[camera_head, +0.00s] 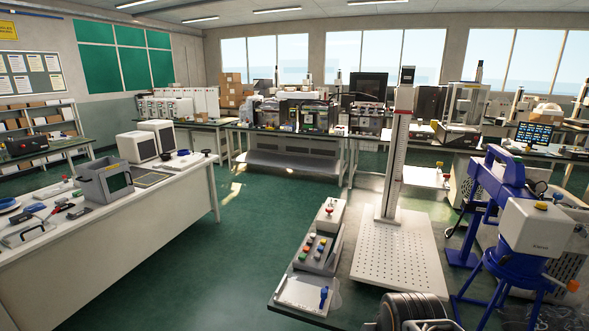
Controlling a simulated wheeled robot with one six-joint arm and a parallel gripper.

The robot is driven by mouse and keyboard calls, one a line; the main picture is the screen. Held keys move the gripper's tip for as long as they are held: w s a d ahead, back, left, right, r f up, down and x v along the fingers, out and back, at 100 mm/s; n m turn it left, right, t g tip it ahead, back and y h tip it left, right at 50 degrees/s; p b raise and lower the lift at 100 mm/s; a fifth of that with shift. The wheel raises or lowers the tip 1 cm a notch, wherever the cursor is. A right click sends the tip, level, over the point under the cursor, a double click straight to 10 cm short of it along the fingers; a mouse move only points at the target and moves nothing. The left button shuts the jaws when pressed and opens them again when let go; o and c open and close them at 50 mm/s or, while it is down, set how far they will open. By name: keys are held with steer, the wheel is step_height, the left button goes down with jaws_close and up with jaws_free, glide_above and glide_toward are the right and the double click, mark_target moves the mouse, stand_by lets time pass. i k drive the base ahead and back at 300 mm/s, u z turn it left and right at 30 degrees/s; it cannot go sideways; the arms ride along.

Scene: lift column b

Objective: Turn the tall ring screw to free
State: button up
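A tall pale column (397,150) with a scale on its face stands upright on a perforated white base plate (398,256). A small carriage with a white shelf (427,177) sticks out to its right. A small blue upright piece (323,296) stands on a white plate (300,292) at the near left of the same table. I cannot tell whether this is the tall ring screw; no ring screw is clear at this size. No gripper fingers show in the head view.
A box with coloured buttons (316,252) and a white box with a red knob (330,212) stand left of the column. A blue-and-white machine (520,225) stands close on the right. A white bench (120,235) is at left, with open green floor (235,265) between.

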mark_target(503, 260)
steer(key=u, duration=0.9)
steer(key=k, duration=0.85)
steer(key=z, duration=1.25)
steer(key=i, duration=0.5)
